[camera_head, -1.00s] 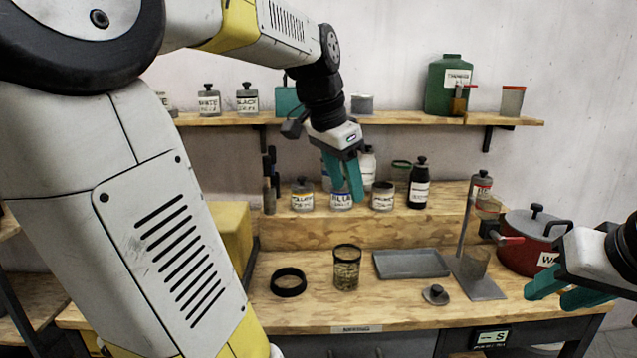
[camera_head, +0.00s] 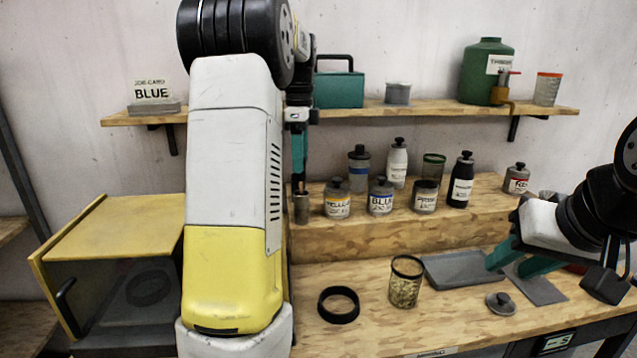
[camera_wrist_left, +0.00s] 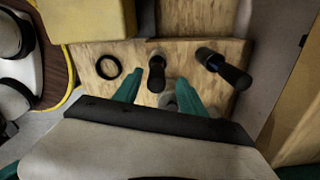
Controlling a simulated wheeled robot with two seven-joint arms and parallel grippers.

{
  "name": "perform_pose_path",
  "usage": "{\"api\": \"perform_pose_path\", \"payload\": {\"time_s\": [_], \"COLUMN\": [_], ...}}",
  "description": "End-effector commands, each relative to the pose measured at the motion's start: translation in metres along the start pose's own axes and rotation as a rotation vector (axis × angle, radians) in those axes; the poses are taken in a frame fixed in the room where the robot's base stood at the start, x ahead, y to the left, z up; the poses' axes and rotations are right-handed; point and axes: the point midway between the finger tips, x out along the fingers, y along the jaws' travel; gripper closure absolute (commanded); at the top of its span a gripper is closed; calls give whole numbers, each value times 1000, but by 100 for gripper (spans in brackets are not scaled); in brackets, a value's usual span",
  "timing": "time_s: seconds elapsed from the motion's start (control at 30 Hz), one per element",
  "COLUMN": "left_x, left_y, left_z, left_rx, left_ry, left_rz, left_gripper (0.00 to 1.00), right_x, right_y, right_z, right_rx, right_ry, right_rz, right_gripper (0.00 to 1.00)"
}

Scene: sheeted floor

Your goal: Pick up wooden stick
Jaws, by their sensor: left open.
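My left gripper (camera_head: 299,168) points down above the left end of the raised wooden step. In the left wrist view its two teal fingers (camera_wrist_left: 160,88) are apart, with nothing held between them. A small grey cup (camera_head: 302,208) stands just below the fingertips, with a short brownish thing at its top that may be the wooden stick; it is too small to be sure. In the left wrist view a round grey thing (camera_wrist_left: 168,101) shows between the fingers. My right gripper (camera_head: 517,260) is over the tray at the right, its teal fingers apart and empty.
Several labelled bottles and jars (camera_head: 381,197) stand on the step right of the cup. A black ring (camera_head: 338,305), a mesh jar (camera_head: 405,281) and a grey tray (camera_head: 462,268) are on the bench. A yellow cabinet (camera_head: 115,235) stands left. A shelf (camera_head: 430,109) runs above.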

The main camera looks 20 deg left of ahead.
Motion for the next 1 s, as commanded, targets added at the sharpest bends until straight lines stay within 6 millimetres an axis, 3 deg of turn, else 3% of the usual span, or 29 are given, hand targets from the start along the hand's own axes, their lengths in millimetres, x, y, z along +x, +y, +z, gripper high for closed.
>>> {"api": "perform_pose_path", "payload": {"time_s": [0.23,0.57,0.8,1.0], "left_x": [36,43,43,43], "left_y": [5,4,4,4], "left_z": [2,3,3,3], "left_rx": [0,0,0,0], "left_ry": [0,0,0,0], "left_rz": [1,-2,-2,-2], "left_gripper": [52,52,99,100], "right_x": [0,0,0,0], "right_y": [0,0,0,0], "right_z": [0,0,0,0], "right_rx": [0,0,0,0], "right_ry": [0,0,0,0], "right_rz": [0,0,0,0], "right_gripper": [64,64,64,64]}}
